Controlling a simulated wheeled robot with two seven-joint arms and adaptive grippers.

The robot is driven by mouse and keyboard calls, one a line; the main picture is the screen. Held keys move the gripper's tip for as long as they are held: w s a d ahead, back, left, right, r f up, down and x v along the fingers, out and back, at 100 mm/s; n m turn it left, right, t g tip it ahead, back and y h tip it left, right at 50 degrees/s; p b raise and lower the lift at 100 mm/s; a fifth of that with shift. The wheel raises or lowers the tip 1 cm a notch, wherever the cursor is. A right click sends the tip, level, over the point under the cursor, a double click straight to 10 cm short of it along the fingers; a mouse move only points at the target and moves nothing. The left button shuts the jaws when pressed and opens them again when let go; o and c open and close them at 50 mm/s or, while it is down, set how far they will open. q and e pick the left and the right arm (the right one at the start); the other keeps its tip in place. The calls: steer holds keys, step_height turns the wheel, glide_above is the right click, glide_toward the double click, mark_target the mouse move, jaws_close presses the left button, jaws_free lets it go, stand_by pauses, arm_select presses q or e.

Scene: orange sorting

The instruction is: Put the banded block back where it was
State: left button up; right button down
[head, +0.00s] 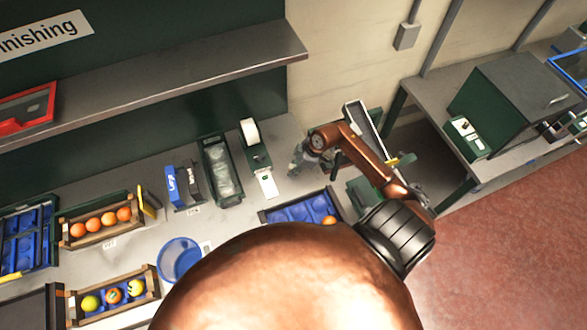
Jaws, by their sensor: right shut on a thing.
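My right arm reaches across the right part of the bench, and my right gripper (303,160) is at its far end, low over the bench by the back wall. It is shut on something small. I take this to be the banded block, but its bands cannot be made out at this size and angle. The gripper is just right of the label dispenser with a white roll (250,132). My left gripper is not in view.
A blue tray (270,216) with one visible orange is partly behind my copper body. Further left are a dark bin of clear bags (207,146), small boxes (170,190), a blue round container (164,262) and wooden fruit crates (66,240). A shelf (200,72) overhangs the bench.

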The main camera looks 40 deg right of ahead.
steer(key=shift+f, duration=0.6)
steer(key=c, duration=1.7)
jaws_free()
steer(key=shift+c, duration=0.2)
steer(key=o, duration=0.4)
steer(key=shift+r, duration=0.1)
steer(key=shift+r+p, duration=4)
steer(key=shift+p, duration=0.15)
